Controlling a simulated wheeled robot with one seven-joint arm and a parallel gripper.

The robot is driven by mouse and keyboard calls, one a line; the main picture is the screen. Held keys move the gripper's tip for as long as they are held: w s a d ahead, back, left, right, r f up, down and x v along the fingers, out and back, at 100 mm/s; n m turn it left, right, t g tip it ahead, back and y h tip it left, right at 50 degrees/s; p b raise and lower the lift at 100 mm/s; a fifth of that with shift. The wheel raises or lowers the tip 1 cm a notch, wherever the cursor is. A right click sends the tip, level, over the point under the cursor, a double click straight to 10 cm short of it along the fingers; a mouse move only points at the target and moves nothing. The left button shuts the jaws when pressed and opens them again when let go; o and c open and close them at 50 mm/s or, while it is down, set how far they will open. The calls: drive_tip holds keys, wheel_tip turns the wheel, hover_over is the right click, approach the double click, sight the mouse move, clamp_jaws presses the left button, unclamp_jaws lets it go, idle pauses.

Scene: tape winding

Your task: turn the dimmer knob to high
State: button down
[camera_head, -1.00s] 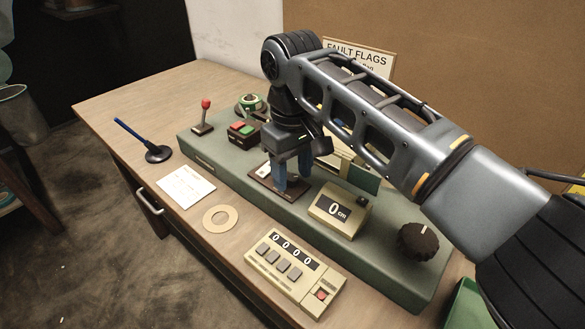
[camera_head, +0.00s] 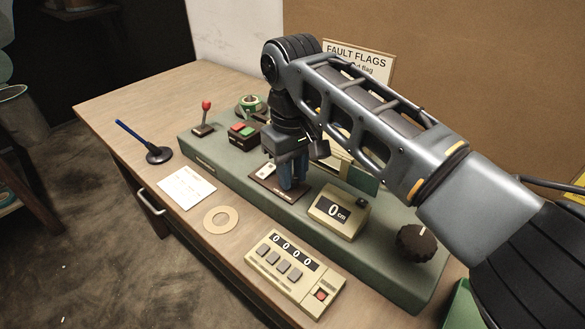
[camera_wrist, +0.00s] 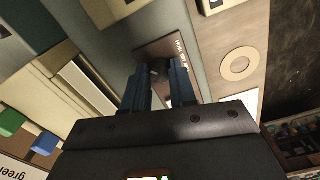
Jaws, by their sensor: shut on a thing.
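My gripper (camera_head: 293,178) points down over a small brown plate (camera_head: 263,190) on the green-grey console. Its blue fingers are closed in on a small dark knob (camera_wrist: 158,70), which shows between the fingertips in the wrist view, where the gripper (camera_wrist: 160,78) reaches over the brown plate (camera_wrist: 152,52). The knob is mostly hidden by the fingers, and I cannot read its setting. The plate carries pale lettering, only partly legible. A larger black ridged knob (camera_head: 417,244) with a pale mark stands apart at the console's right end.
A 0 cm display box (camera_head: 339,212) stands close to the right of my gripper. A red and green button box (camera_head: 243,135) and a red-topped lever (camera_head: 204,118) stand to the left. A counter box (camera_head: 294,272), a tan ring (camera_head: 221,219) and a paper card (camera_head: 187,187) lie in front.

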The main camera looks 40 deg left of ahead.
drive_tip(key=m+p, duration=0.2)
drive_tip(key=p, duration=0.1)
drive_tip(key=m+p, duration=0.1)
drive_tip(key=shift+s+r+m+p, duration=0.1)
drive_tip(key=shift+r+m+p, duration=0.15)
drive_tip(key=shift+m+p, duration=0.05)
drive_tip(key=shift+f+m+p, duration=0.15)
drive_tip(key=shift+m+p, duration=1.9)
drive_tip(key=shift+m, duration=0.45)
drive_tip(key=c, duration=0.9)
unclamp_jaws()
drive_tip(key=shift+r+b, duration=0.45)
drive_tip(key=shift+r, duration=3.4)
